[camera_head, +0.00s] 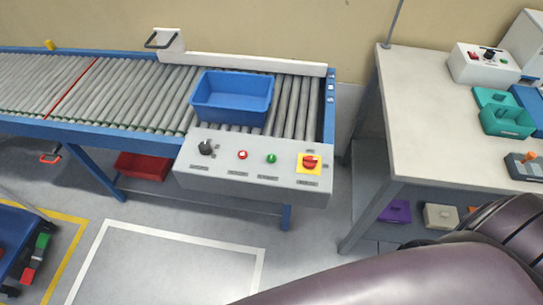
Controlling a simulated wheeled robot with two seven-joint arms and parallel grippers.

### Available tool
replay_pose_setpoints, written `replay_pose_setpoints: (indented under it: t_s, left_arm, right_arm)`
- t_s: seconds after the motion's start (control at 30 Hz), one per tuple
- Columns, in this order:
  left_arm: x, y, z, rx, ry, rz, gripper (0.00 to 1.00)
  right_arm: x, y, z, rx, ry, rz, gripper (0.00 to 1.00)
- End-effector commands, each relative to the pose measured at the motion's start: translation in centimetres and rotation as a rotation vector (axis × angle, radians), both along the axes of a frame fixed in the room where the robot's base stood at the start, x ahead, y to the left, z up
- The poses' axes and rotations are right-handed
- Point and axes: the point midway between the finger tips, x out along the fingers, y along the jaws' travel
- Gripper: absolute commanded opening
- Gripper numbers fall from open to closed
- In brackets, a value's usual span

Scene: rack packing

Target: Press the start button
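A light grey control panel (222,168) is fixed at the front edge of the roller conveyor (130,92). A green button (271,158) sits right of its middle. To its left are a red button with a pale ring (242,155) and a black knob (206,147). At the panel's right end a red knob (310,161) sits on a yellow plate. The labels are too small to read. A purple-brown arm link of mine crosses the lower right. Neither gripper shows, and nothing touches the panel.
A blue bin (232,97) stands on the rollers behind the panel. A white workbench (417,110) at the right holds another control box (482,64) and teal bins (505,118). A red bin (143,166) is under the conveyor. The marked floor (165,265) in front is clear.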

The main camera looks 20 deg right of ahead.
Motion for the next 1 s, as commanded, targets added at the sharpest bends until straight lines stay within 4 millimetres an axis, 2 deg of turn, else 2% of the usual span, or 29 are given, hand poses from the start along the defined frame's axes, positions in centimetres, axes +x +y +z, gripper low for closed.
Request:
replay_pose_setpoints:
  t_s: [0.03, 0.2, 1.0]
  left_arm:
    - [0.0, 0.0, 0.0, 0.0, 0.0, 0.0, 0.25]
    - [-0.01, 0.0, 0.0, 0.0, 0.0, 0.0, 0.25]
    - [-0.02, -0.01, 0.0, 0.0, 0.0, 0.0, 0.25]
  right_arm:
    - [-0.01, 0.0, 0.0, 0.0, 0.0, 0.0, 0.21]
    - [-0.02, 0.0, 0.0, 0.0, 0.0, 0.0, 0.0]
    - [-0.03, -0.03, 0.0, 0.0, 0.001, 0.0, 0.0]
